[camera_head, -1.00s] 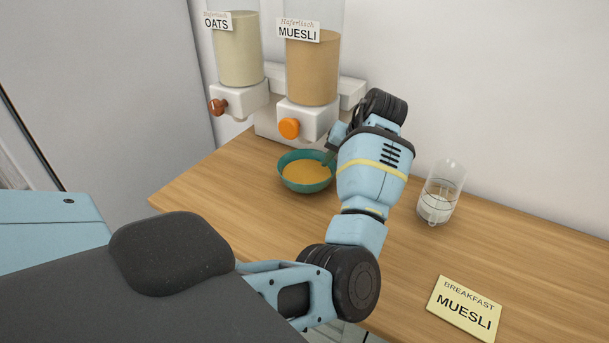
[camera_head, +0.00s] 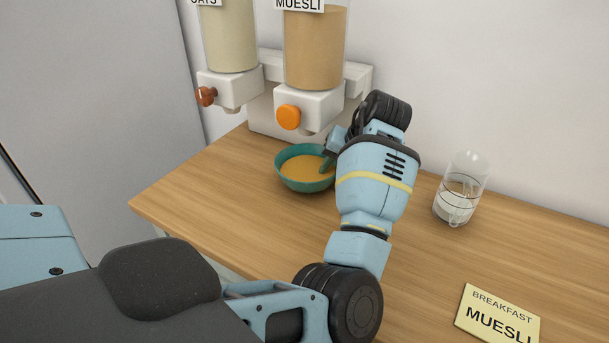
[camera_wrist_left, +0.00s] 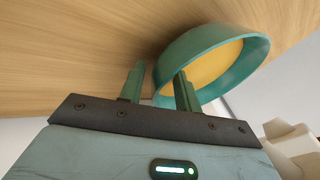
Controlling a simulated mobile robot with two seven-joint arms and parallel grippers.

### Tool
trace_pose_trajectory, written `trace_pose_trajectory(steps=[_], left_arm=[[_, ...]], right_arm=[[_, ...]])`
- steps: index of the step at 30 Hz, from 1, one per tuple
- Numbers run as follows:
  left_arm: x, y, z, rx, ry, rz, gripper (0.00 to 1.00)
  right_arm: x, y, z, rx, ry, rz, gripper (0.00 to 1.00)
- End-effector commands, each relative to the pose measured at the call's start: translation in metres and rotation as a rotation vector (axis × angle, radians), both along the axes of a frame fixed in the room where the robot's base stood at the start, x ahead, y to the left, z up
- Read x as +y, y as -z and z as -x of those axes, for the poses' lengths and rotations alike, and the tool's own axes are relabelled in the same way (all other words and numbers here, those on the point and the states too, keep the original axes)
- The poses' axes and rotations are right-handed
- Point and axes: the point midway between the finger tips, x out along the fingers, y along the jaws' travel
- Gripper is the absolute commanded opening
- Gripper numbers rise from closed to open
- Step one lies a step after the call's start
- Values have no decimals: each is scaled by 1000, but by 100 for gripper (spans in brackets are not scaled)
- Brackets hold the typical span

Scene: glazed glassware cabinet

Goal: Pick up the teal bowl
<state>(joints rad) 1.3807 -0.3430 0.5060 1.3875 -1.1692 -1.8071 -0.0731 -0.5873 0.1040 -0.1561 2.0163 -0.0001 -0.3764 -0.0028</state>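The teal bowl (camera_head: 290,183) stands on the wooden counter below the muesli dispenser, with orange-brown contents inside. My left gripper (camera_head: 328,160) is at the right side of its rim, partly hidden behind my own wrist in the head view. In the left wrist view, the two teal fingers of the gripper (camera_wrist_left: 160,82) are spread apart. The near wall of the bowl (camera_wrist_left: 180,58) lies between them, one finger outside and one over the inside. A small gap shows between the outer finger and the wall. My right gripper is not in view.
The muesli dispenser (camera_head: 314,52) and oats dispenser (camera_head: 230,38) stand behind the bowl. A clear glass (camera_head: 460,188) stands to the right. A yellow breakfast card (camera_head: 498,316) lies at the front right. The counter (camera_head: 210,195) is clear left of the bowl.

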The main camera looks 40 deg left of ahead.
Motion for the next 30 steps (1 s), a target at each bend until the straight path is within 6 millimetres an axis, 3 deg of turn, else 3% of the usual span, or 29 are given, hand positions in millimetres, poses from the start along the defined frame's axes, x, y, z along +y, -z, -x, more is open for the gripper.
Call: trace_pose_trajectory(steps=[9,17,30], left_arm=[[-1,-1,0,-2,0,0,32],[-1,0,0,-2,0,0,0],[0,-1,0,-3,0,-2,0]], right_arm=[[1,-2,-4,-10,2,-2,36],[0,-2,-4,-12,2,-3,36],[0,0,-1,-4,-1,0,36]])
